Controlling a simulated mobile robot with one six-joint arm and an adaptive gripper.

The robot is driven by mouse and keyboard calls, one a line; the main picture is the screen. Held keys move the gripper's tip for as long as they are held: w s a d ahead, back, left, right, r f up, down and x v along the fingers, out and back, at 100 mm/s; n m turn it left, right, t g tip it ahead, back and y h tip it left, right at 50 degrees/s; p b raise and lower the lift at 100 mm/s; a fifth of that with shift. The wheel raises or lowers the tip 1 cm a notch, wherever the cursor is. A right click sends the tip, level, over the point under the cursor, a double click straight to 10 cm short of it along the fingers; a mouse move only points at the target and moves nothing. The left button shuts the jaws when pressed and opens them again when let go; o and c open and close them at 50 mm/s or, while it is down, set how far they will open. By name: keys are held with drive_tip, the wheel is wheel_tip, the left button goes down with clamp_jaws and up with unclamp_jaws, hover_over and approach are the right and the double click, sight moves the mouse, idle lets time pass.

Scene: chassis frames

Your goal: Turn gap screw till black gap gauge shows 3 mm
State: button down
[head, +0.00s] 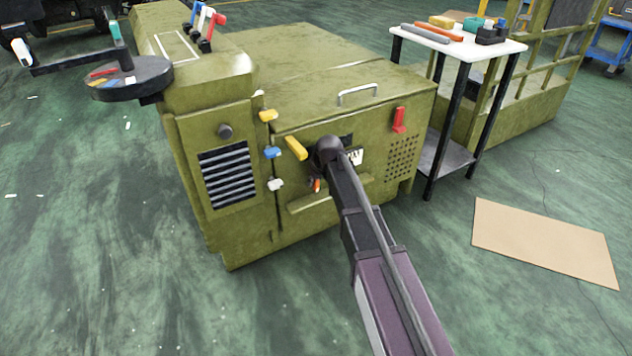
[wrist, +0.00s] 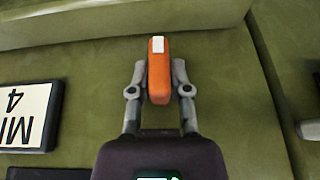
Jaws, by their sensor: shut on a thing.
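The gap screw appears as an orange grip with a white end mark (wrist: 158,62), standing upright in the wrist view against the olive panel. It also shows as a small orange piece in the head view (head: 317,185). My gripper (wrist: 159,86) is shut on it, with one finger on each side. A white gauge plate (wrist: 22,112) with a black edge is cut off at the left of the wrist view. Its visible marks look like "MI" or "MM" and "4". In the head view the white plate (head: 355,157) is partly hidden by my arm and too small to read.
A yellow lever (head: 296,148), blue knob (head: 272,152) and white knob (head: 275,184) stick out left of my wrist. A red handle (head: 399,119) is to the right. A white-topped table (head: 480,47) stands behind. The floor around the machine is largely clear.

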drive_tip(key=shift+t+h, duration=0.3)
drive_tip(key=shift+h, duration=0.2)
drive_tip(key=c, duration=0.6)
unclamp_jaws()
drive_tip(key=shift+c, duration=0.2)
